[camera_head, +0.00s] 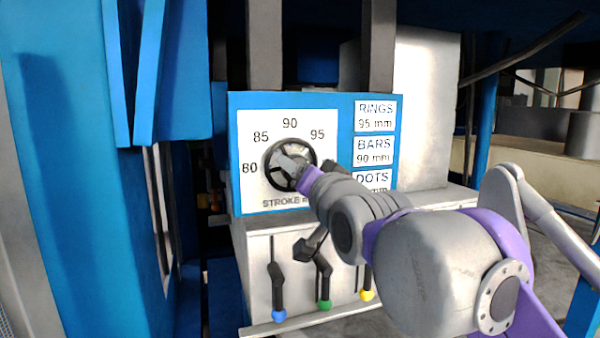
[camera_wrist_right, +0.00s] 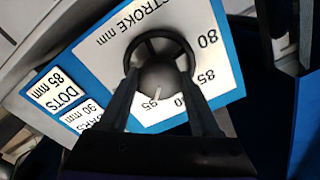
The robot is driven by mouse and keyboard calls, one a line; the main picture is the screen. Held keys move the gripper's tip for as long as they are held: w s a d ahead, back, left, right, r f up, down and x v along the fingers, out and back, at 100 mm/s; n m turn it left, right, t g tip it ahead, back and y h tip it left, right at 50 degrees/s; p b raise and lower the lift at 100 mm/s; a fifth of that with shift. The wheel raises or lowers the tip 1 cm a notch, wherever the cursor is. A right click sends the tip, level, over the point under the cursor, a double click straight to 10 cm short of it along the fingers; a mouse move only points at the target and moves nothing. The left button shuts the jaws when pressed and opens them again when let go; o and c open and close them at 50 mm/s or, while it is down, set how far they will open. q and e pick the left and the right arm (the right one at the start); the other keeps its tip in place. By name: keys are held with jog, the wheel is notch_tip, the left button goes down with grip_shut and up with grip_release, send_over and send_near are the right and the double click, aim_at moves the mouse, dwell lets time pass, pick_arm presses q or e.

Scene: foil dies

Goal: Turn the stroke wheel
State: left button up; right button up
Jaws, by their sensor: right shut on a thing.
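The stroke wheel (camera_head: 272,182) is a dark round handwheel on a white dial plate (camera_head: 252,128) marked 80, 85, 90 and 95, labelled STROKE mm. My right gripper (camera_head: 288,168) reaches it from the lower right and is shut on it, covering part of the wheel. In the right wrist view the wheel (camera_wrist_right: 141,48) shows its rim, spokes and rounded hub, with the two fingers (camera_wrist_right: 163,92) on either side of the hub. A small white mark on the hub side lies near the 95. My left gripper is out of view.
Cards (camera_head: 375,115) right of the dial read RINGS 95 mm, BARS 90 mm and DOTS. Below are levers with blue (camera_head: 279,315), green (camera_head: 325,304) and yellow (camera_head: 367,294) knobs, close under my right arm. A blue machine column (camera_head: 70,200) stands at left.

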jog(key=o, duration=1.4)
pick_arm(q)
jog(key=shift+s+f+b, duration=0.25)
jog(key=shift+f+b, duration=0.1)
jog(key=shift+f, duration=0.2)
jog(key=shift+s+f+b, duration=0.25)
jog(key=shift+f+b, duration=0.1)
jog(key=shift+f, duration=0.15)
pick_arm(e)
jog(key=v, duration=1)
jog(key=shift+s+d, duration=0.15)
jog(key=shift+s, duration=0.25)
